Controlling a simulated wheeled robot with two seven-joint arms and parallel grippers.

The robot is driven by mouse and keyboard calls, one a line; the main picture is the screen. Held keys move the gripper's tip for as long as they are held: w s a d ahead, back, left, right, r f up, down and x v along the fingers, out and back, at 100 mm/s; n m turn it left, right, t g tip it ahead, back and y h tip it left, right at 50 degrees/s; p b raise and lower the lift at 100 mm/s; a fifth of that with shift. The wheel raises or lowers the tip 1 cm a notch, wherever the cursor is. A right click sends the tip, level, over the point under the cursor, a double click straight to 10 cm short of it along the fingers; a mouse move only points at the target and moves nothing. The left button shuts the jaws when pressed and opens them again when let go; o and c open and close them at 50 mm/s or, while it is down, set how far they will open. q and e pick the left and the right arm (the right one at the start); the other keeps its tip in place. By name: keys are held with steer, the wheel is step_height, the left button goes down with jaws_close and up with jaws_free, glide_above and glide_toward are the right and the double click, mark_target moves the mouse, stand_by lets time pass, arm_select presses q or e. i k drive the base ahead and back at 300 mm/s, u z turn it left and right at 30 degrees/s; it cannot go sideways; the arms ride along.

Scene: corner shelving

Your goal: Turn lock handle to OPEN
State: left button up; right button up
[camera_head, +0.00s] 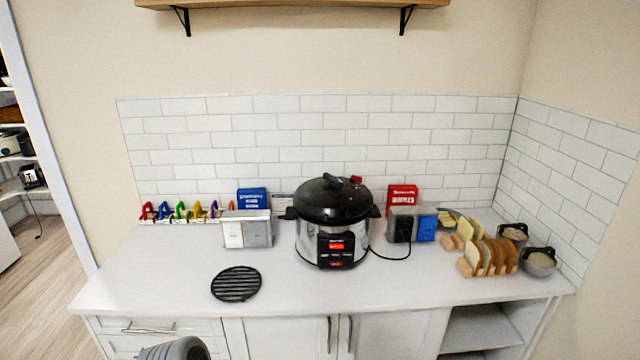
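A pressure cooker (312,242) with a shiny metal body stands on the white counter, in the middle of the view. Its domed black lid (325,205) is on top, with a black handle (334,181) across it and a small red part (356,180) near the back right. Any OPEN marking is too small to read. The front panel (336,250) has a red lit display. A rounded grey piece, which seems to be part of my arm, shows at the bottom edge. Neither gripper's fingers show, and nothing touches the cooker.
A black round trivet (236,284) lies front left of the cooker. A toaster-like metal box (247,229) stands close on its left. A black cord and another box (402,224) are on its right. Toast racks (488,257) and bowls (538,262) fill the right end. The front counter is mostly clear.

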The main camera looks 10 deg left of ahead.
mark_target(333, 183)
steer(key=u, duration=0.8)
steer(key=i, duration=0.35)
